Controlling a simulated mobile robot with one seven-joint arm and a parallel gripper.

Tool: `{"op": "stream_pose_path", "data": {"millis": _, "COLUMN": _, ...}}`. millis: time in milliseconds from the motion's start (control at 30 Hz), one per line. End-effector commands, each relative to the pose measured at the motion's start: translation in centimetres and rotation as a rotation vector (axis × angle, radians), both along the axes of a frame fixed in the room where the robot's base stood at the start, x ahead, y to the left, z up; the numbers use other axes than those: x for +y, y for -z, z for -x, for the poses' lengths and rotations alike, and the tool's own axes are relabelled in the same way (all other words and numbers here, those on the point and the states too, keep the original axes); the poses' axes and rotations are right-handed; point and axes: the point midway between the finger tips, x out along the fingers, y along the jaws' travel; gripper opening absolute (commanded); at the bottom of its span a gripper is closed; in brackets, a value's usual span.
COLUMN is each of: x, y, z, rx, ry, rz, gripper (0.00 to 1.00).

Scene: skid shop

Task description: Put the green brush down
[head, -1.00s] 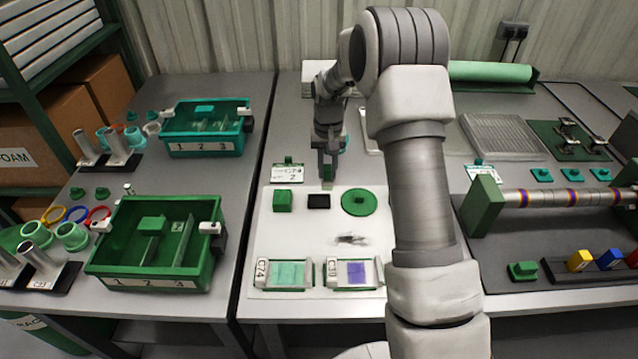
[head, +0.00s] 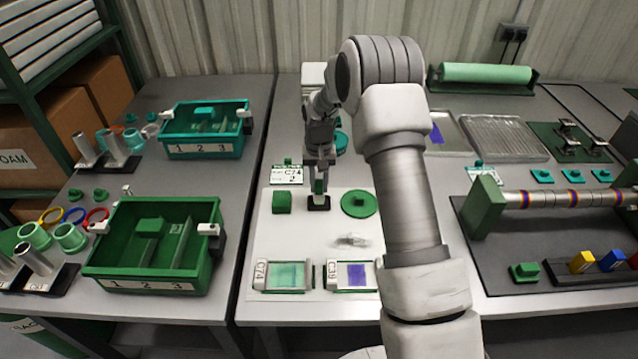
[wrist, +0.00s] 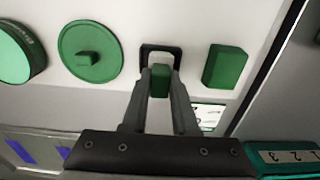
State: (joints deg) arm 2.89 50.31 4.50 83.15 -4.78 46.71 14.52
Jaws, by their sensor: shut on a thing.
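The green brush (head: 319,187) is upright between the fingers of my gripper (head: 319,172), which is shut on it. In the wrist view the green block of the brush (wrist: 160,81) shows between my gripper's fingertips (wrist: 160,72). A black, square-rimmed holder (head: 318,206) on the white board (head: 300,236) lies directly under the brush. In the wrist view the holder's rim (wrist: 161,48) shows just beyond the brush. I cannot tell whether the brush's lower end touches it.
A green block (head: 282,202) stands left of the holder, and a round green lid with a knob (head: 359,203) right of it. Two labelled slide holders (head: 284,276) (head: 351,275) and a small clear item (head: 352,240) lie nearer. A card stand (head: 287,173) is behind the block.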

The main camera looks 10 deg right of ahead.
Motion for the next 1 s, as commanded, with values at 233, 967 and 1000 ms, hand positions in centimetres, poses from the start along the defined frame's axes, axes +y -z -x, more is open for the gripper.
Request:
{"op": "stream_pose_path", "data": {"millis": 233, "x": 0.0, "y": 0.8, "z": 0.0, "rx": 0.000, "ry": 0.000, "rz": 0.000, "gripper": 0.00}}
{"op": "stream_pose_path", "data": {"millis": 967, "x": 0.0, "y": -1.2, "z": 0.0, "rx": -0.001, "ry": 0.000, "rz": 0.000, "gripper": 0.57}}
{"op": "stream_pose_path", "data": {"millis": 1000, "x": 0.0, "y": -1.8, "z": -0.1, "rx": -0.003, "ry": -0.001, "rz": 0.001, "gripper": 0.57}}
